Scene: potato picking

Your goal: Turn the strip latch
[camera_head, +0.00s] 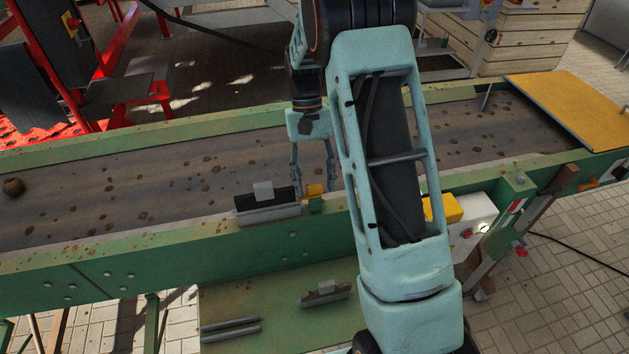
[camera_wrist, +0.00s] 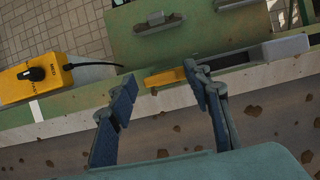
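The strip latch is a small yellow piece (camera_head: 314,190) on the near green rail of the conveyor, at the right end of the strip (camera_head: 268,213). The strip is grey with a dark upper part and a light grey block on it. In the wrist view the yellow latch (camera_wrist: 165,77) lies between my fingertips, with the grey strip (camera_wrist: 263,52) to its right. My gripper (camera_head: 312,178) is open over the belt side of the rail. In the wrist view my gripper (camera_wrist: 160,85) has its fingers wide apart; the right fingertip is close to the latch, and contact cannot be told.
The dark conveyor belt (camera_head: 120,195) holds scattered brown clods, and a round potato-like lump (camera_head: 13,187) lies far left. A yellow control box (camera_wrist: 37,77) with a black knob and cable is beside the rail. A green shelf (camera_head: 280,325) with metal parts sits below.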

